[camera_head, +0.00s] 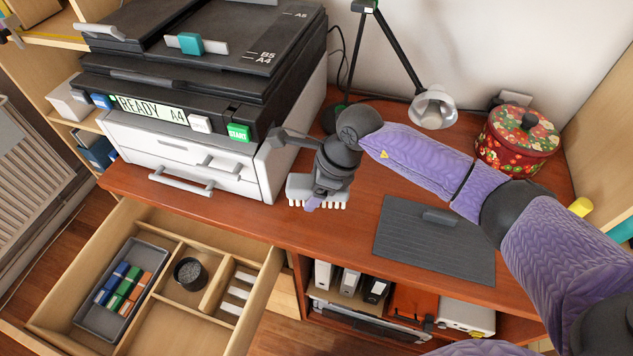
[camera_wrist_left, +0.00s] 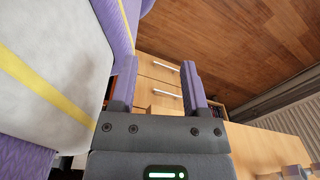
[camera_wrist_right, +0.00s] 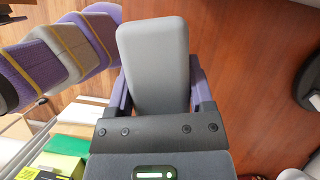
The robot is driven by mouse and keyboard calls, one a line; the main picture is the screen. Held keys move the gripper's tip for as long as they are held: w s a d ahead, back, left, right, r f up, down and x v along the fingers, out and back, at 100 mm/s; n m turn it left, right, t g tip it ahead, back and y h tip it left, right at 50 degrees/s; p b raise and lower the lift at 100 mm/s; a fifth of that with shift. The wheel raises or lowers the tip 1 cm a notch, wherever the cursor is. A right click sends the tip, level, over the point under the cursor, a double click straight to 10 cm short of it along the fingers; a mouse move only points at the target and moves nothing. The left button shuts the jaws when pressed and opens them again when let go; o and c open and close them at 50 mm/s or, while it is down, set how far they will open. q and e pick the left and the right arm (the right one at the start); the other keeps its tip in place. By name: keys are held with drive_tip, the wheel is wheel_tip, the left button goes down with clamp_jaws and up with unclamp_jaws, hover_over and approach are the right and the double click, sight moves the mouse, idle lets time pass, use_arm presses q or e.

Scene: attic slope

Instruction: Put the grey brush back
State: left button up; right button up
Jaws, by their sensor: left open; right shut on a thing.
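The open drawer (camera_head: 268,282) has wooden dividers, a grey tray (camera_head: 80,317) of coloured blocks, a black round pot (camera_head: 190,272) and a compartment with white pieces (camera_head: 238,291).
The printer (camera_head: 190,150) stands left on the desk (camera_head: 345,215). A dark grey mat (camera_head: 420,250) with a small dark piece lies to the right. A desk lamp (camera_head: 432,107) and a red flowered tin (camera_head: 515,140) stand behind.

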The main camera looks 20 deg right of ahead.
drive_tip(key=m, duration=0.1)
drive_tip(key=m+t, duration=0.1)
drive_tip(key=shift+w+d+f+m+h, duration=0.2)
drive_tip(key=shift+d+m+h, duration=0.05)
drive_tip(key=shift+m+h, duration=0.05)
use_arm(q)
drive_tip(key=shift+w+d+r, duration=0.1)
drive_tip(key=shift+d+r, duration=0.25)
drive_tip(key=shift+r, duration=0.1)
use_arm(e)
drive_tip(key=shift+f, duration=0.1)
drive_tip(key=shift+w, duration=0.1)
drive_tip(key=b, duration=0.4)
hover_over(311, 217)
drive_tip(key=d, duration=0.1)
drive_tip(key=f, duration=0.5)
drive_tip(key=shift+s+f, duration=0.3)
use_arm(q)
drive_tip(key=f, duration=0.4)
drive_tip(key=shift+s+a+f, duration=0.2)
drive_tip(key=shift+f, duration=0.2)
use_arm(e)
drive_tip(key=shift+f, duration=0.15)
use_arm(q)
drive_tip(key=shift+s+f+b, duration=0.1)
drive_tip(key=shift+s+b, duration=0.05)
drive_tip(key=shift+b, duration=0.2)
use_arm(e)
drive_tip(key=shift+f, duration=0.15)
